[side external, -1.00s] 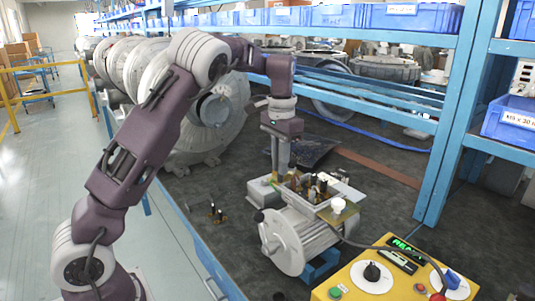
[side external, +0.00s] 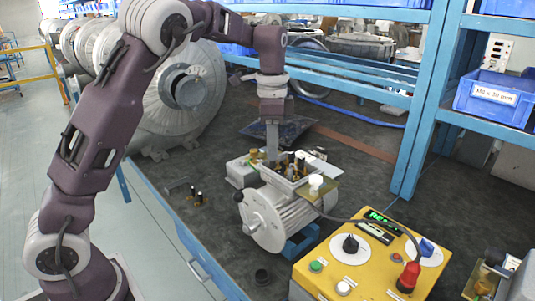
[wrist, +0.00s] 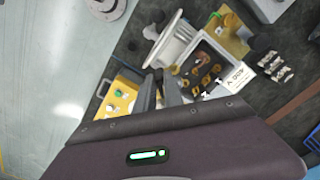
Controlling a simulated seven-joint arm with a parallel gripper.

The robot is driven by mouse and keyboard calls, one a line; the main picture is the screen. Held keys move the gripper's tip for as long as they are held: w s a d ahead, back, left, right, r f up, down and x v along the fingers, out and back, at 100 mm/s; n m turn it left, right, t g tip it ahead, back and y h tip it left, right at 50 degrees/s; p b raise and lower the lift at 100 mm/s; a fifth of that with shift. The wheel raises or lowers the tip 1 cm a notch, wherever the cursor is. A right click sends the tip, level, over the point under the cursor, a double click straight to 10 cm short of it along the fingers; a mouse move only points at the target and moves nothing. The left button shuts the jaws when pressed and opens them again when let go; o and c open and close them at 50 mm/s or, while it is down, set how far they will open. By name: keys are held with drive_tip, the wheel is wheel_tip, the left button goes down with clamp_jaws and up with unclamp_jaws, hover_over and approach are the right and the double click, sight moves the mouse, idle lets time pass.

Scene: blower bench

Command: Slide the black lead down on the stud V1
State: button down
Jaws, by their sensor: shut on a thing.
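My gripper (side external: 271,158) points down over the open terminal box (side external: 279,181) on top of the grey motor (side external: 258,215). Its fingers are shut close together, and the black lead between them is hidden from the side. Dark and brass posts stand up in the box, but I cannot tell which is V1. In the wrist view my gripper (wrist: 168,88) is at the lower left edge of the terminal box. There the box shows brass and copper-coloured parts (wrist: 205,72) inside. I cannot see whether the lead touches a stud.
A yellow control box (side external: 335,272) with knobs and a green display stands in front right. A white card (wrist: 236,78) lies beside the terminal box. Small dark posts (side external: 198,197) stand on the bench at left. Blue shelving (side external: 410,150) rises behind right.

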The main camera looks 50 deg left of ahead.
drive_tip(key=w+a+m, duration=0.2)
drive_tip(key=w+m, duration=0.3)
drive_tip(key=m, duration=0.4)
drive_tip(key=shift+w+a, duration=0.25)
drive_tip(key=shift+a, duration=0.1)
drive_tip(key=shift+f, duration=0.65)
drive_tip(key=shift+f, duration=1.1)
drive_tip(key=shift+f, duration=1.5)
idle(0.3)
